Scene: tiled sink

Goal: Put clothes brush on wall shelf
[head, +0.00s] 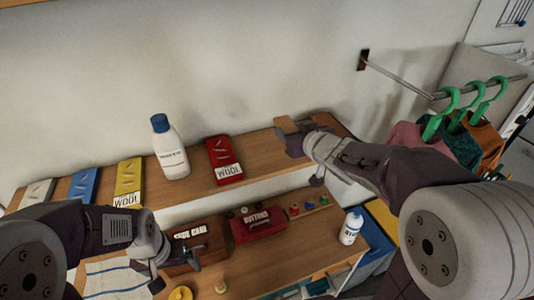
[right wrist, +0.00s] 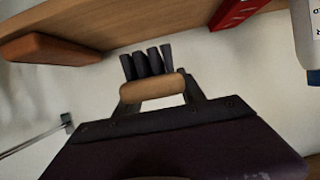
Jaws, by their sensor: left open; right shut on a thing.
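The wall shelf (head: 262,146) runs along the wall; part of it shows at the top of the right wrist view (right wrist: 130,18). My right gripper (head: 303,140) is at the shelf's right part, shut on the clothes brush (head: 289,127). In the right wrist view the brush (right wrist: 152,87) shows a tan rounded wooden part between the fingers, with dark bristle tufts beyond. Whether it touches the shelf, I cannot tell. My left gripper (head: 178,262) is open and empty, low by the brown shoe care box (head: 190,238).
On the shelf stand a white bottle (head: 170,150), a red wool packet (head: 225,160) and a yellow packet (head: 129,182). A brown block (right wrist: 48,47) lies at the shelf's end. Below are a red buttons box (head: 258,222) and a small bottle (head: 351,228). Green hangers (head: 447,103) hang right.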

